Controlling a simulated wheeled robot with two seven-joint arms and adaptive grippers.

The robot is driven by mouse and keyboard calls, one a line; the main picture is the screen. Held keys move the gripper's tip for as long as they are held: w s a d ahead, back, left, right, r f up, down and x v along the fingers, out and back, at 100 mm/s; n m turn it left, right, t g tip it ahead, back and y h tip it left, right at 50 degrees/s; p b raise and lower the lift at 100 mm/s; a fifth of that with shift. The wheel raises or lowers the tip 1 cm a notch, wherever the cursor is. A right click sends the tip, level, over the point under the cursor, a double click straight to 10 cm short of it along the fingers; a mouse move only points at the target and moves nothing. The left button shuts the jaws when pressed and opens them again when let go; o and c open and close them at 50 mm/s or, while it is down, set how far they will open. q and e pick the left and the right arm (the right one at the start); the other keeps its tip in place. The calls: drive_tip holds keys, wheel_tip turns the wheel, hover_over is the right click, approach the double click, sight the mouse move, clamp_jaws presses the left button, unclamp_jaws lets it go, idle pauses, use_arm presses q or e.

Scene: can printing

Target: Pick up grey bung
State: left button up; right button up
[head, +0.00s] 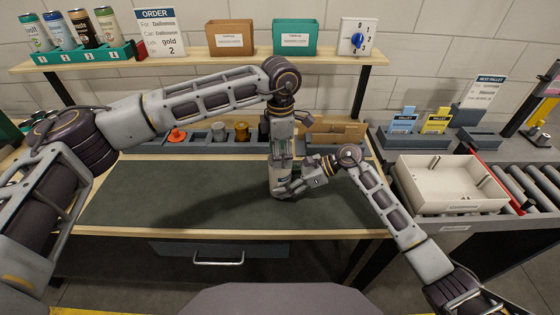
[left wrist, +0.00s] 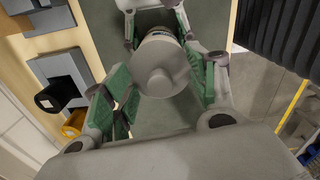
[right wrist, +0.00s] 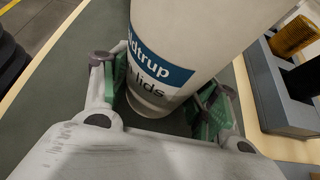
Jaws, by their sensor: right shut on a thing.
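The grey bung (left wrist: 160,80), a round cap with a small knob, caps the upper end of a white tube. It shows in the left wrist view; in the head view my left gripper hides it. The tube (head: 277,185) stands upright on the mat and shows its blue "can lids" label in the right wrist view (right wrist: 165,70). My right gripper (head: 296,184) is shut on the tube's lower part. My left gripper (head: 284,150) points down over the tube, its green-padded fingers open on either side of the bung.
A rack behind holds an orange piece (head: 177,135), a grey stack (head: 218,132) and a gold stack (head: 241,131). A cardboard box (head: 338,133) stands behind my right gripper. A cream tray (head: 450,204) is at right. The dark mat (head: 160,195) is clear at left.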

use_arm(q)
drive_tip(key=c, duration=0.8)
drive_tip(key=shift+f, duration=0.15)
drive_tip(key=shift+c, duration=0.9)
drive_tip(key=shift+r, duration=5.15)
use_arm(e)
drive_tip(key=o, duration=0.8)
drive_tip(key=shift+o, duration=0.2)
